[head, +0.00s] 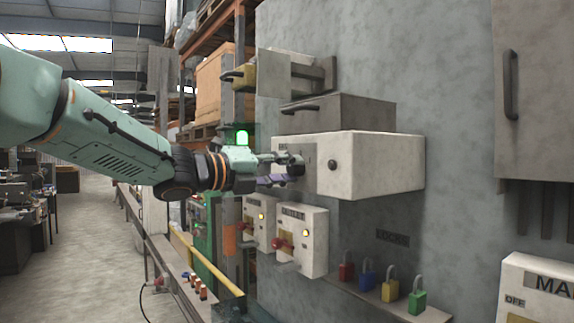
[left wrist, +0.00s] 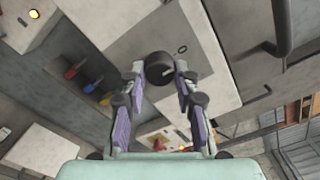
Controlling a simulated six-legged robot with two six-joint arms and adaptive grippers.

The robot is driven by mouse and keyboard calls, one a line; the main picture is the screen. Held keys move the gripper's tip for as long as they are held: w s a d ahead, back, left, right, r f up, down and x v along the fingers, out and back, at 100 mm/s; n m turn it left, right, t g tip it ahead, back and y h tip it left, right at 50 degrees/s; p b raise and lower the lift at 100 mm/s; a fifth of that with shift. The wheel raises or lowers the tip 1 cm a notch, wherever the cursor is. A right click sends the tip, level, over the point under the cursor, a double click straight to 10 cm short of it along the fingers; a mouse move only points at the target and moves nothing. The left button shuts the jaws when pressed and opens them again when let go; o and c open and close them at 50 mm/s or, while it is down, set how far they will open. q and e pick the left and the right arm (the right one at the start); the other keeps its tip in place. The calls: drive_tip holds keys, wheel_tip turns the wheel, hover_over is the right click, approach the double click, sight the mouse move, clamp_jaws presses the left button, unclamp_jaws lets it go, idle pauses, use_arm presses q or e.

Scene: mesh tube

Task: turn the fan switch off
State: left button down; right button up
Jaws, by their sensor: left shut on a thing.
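A white switch box (head: 375,165) juts from the grey wall, with a partly hidden label on its front; I cannot read it fully. A round black knob (left wrist: 159,68) on the box's face shows in the left wrist view, with a light mark on it. In the left wrist view the gripper's fingertips (left wrist: 160,72) are shut on the knob's two sides. A small dark round fitting (head: 332,165) is right of the gripper. My right gripper is not in view.
Two smaller white boxes with red switches, one near (head: 302,240) and one farther (head: 258,222), are below. A grey box (head: 340,113) with a handle is above. A green light (head: 242,138) glows behind the gripper.

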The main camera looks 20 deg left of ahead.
use_arm(q)
drive_tip(key=shift+n, duration=0.4)
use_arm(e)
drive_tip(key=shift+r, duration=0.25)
use_arm(q)
drive_tip(key=c, duration=1.4)
unclamp_jaws()
drive_tip(key=o, duration=0.4)
drive_tip(key=shift+s+a, duration=0.15)
drive_tip(key=shift+a, duration=0.05)
drive_tip(key=shift+d, duration=0.1)
drive_tip(key=v, duration=0.7)
